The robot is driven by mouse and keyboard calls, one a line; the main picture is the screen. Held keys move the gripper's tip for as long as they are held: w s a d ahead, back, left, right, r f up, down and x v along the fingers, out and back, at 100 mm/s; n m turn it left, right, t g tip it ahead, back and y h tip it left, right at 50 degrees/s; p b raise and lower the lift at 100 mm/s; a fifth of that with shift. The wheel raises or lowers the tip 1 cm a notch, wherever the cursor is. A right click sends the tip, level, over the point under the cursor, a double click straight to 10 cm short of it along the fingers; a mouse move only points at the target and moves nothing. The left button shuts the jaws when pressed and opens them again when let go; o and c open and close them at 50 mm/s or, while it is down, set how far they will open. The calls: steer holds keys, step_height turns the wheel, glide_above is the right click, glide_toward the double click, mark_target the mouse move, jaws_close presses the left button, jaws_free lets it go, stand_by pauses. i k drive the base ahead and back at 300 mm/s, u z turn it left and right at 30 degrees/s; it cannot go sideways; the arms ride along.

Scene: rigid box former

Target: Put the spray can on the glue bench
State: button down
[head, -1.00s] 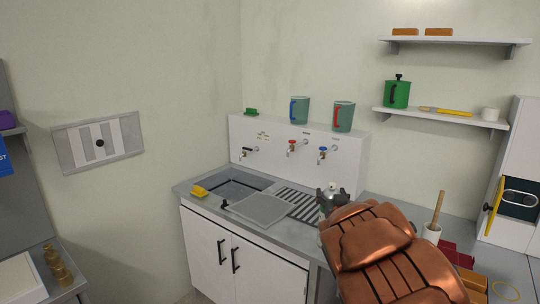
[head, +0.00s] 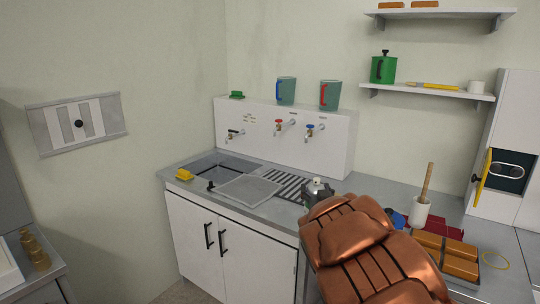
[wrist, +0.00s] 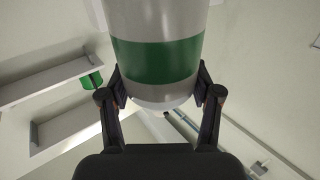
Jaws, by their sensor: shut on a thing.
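The spray can (wrist: 158,55), grey-white with a green band, fills the top middle of the wrist view. My gripper (wrist: 160,98) is shut on it, one finger on each side near its visible end. In the head view only the can's pale top (head: 318,185) shows beside the dark gripper (head: 314,196), over the sink unit's right part; my copper arm hides the rest. I cannot tell for certain which surface is the glue bench; a grey worktop (head: 508,283) at right carries a white pot (head: 419,212) with a brush or stick.
Red and orange blocks (head: 457,262) and a yellow ring (head: 495,260) lie at right, near a white cabinet (head: 497,204). The sink (head: 222,168), drain rack (head: 280,184) and three taps stand left of my arm. Shelves (head: 428,90) hang above.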

mark_target(495, 261)
steer(key=u, duration=1.85)
steer(key=k, duration=1.05)
steer(key=z, duration=1.3)
steer(key=i, duration=0.75)
steer(key=u, duration=0.05)
